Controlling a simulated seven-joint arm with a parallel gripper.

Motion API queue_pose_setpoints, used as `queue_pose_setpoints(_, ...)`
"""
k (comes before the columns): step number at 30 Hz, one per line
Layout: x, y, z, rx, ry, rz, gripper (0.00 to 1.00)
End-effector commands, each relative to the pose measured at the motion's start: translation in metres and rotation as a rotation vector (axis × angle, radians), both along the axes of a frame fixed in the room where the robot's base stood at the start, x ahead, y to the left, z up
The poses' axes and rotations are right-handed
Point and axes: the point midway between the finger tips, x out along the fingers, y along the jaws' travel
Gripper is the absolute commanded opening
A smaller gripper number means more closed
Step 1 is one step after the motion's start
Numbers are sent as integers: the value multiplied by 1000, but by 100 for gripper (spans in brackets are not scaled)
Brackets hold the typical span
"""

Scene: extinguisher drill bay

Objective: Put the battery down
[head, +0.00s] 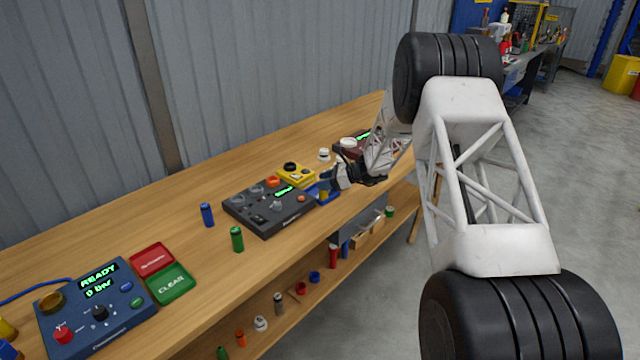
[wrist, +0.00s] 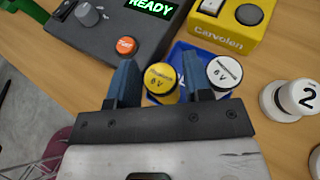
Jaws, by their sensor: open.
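A yellow-topped battery marked 6 V (wrist: 162,78) stands between the two blue fingers of my gripper (wrist: 158,60) in the wrist view. The fingers are open on either side of it, and I cannot tell if either touches it. A white-topped 6 V battery (wrist: 225,73) stands just right of the right finger. Both are at the blue tray (wrist: 178,54), whose near part is hidden by my gripper. In the head view my gripper (head: 334,180) is low over the blue tray (head: 317,197), and the batteries are mostly hidden there.
A dark control box (head: 268,206) with a lit READY display is left of the tray. A yellow box (head: 295,175) stands behind it. A white cylinder marked 2 (wrist: 302,97) is at the right. Blue (head: 207,214) and green (head: 237,239) cylinders stand on the wooden bench.

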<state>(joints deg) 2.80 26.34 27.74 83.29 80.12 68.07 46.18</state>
Motion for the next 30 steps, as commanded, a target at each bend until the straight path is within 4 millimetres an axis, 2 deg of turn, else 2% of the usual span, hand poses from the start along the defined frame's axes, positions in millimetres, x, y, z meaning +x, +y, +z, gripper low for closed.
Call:
queue_pose_setpoints(9, -9, -47, 19, 0, 0, -2, 46)
queue_pose_setpoints(16, -15, -75, 32, 0, 0, -2, 46)
queue_pose_setpoints(22, -18, -87, 36, 0, 0, 1, 46)
queue_pose_setpoints(30, -18, -90, 37, 0, 0, 1, 46)
